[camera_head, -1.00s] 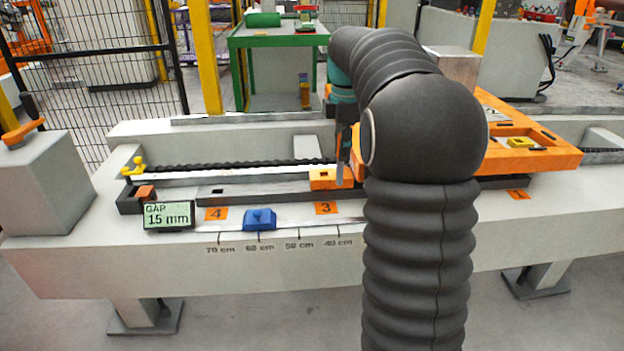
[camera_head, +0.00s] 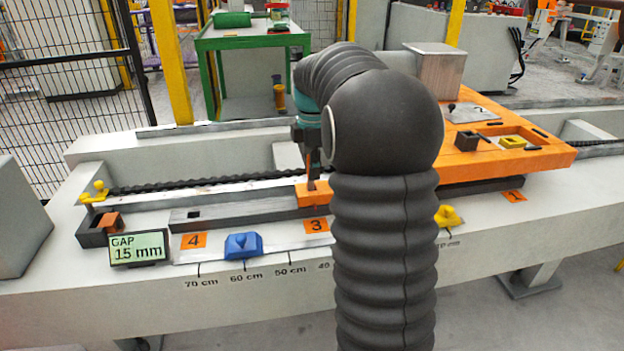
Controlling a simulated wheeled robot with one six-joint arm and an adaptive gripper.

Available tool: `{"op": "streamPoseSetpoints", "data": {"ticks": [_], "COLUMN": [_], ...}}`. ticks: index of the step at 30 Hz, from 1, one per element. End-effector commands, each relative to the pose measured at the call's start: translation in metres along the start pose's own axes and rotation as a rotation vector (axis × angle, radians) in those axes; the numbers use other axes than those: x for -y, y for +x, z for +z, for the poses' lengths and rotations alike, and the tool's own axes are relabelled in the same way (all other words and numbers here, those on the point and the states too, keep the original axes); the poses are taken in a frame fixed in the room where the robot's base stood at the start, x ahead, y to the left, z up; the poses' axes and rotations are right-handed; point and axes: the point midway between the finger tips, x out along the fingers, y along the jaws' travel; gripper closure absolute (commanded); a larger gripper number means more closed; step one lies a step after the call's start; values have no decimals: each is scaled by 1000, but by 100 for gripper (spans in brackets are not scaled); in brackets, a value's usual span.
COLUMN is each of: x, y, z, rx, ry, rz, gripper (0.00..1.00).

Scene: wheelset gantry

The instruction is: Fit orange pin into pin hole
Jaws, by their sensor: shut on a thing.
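My gripper (camera_head: 312,179) points down at an orange block (camera_head: 318,196) on the grey rail, above the label 3. It is shut, apparently on the orange pin, which I cannot make out against the jaws and the block. The fingertips overlap the middle of the block in the picture. I cannot tell whether they touch it or how deep the pin is. The pin hole seems to be in this block's top, now hidden behind my gripper.
A blue piece (camera_head: 243,245) and a GAP display (camera_head: 138,248) reading 15 mm stand in front of the rail. An orange cube (camera_head: 109,222) sits in a dark holder at left. A large orange plate (camera_head: 545,150) with a metal block (camera_head: 437,70) lies at right.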

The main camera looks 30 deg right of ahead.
Motion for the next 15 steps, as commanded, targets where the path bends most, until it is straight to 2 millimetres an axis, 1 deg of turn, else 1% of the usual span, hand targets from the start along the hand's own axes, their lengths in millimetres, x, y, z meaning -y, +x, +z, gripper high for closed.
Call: {"op": "streamPoseSetpoints", "data": {"ticks": [1, 3, 6, 12, 13, 14, 15], "x": [0, 1, 0, 0, 0, 0, 0], "y": [8, 18, 28, 28, 28, 28, 28], "z": [0, 0, 0, 0, 0, -1, 0], "rx": [-1, -1, -1, -1, -1, -1, -1], "ry": [0, 0, 0, 0, 0, 0, 0], "rz": [-3, -3, -1, -1, -1, -1, -1], "gripper": [100, 100, 100, 100, 74, 67, 57]}}
